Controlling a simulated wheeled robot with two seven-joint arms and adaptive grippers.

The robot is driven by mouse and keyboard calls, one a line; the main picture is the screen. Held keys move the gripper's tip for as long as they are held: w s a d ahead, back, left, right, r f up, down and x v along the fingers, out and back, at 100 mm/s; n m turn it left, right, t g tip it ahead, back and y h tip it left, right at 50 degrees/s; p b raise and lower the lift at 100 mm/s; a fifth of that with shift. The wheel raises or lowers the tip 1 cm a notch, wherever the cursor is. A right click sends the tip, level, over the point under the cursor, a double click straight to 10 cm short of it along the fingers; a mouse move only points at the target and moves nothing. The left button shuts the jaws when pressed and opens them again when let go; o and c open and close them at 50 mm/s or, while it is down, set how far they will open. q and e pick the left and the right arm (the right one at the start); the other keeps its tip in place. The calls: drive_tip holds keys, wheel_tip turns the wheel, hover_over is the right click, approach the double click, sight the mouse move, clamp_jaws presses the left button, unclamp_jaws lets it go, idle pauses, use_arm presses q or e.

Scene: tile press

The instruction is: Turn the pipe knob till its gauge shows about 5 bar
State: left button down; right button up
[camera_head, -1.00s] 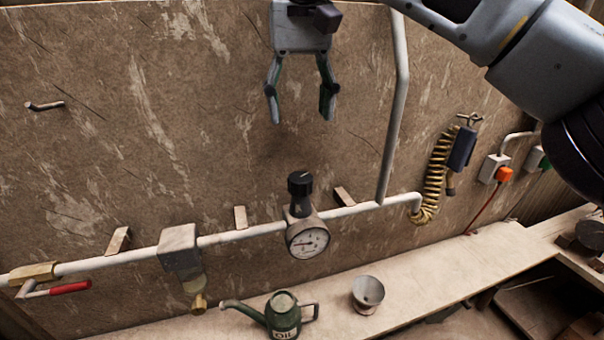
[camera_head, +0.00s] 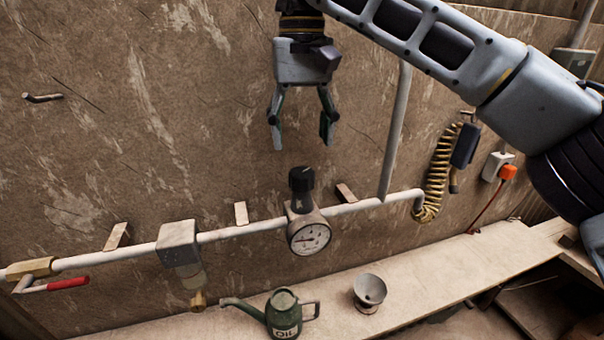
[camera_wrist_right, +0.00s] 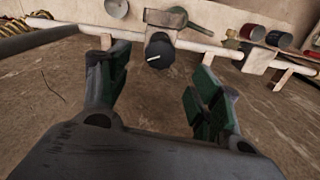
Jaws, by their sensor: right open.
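The black pipe knob (camera_head: 301,180) stands upright on top of the regulator in the pipe. It also shows in the right wrist view (camera_wrist_right: 159,51), with a pale mark on its top. The round white gauge (camera_head: 310,238) faces outward just below the knob; its needle points to the left, but its numbers are too small to read. My right gripper (camera_head: 302,140) is open and empty, fingers pointing down, a little above the knob and apart from it. In the right wrist view the knob lies beyond and between the open green-padded fingers. My left gripper is not in view.
The white pipe (camera_head: 240,231) runs along the wall, with a red-handled valve (camera_head: 68,284) at left and a grey filter unit (camera_head: 178,245). A green oil can (camera_head: 284,313) and a grey funnel (camera_head: 369,291) stand on the shelf below. A coiled yellow hose (camera_head: 437,175) hangs at right.

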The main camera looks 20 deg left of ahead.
sight(302, 172)
drive_tip(key=shift+f, duration=4.2)
drive_tip(key=c, duration=1)
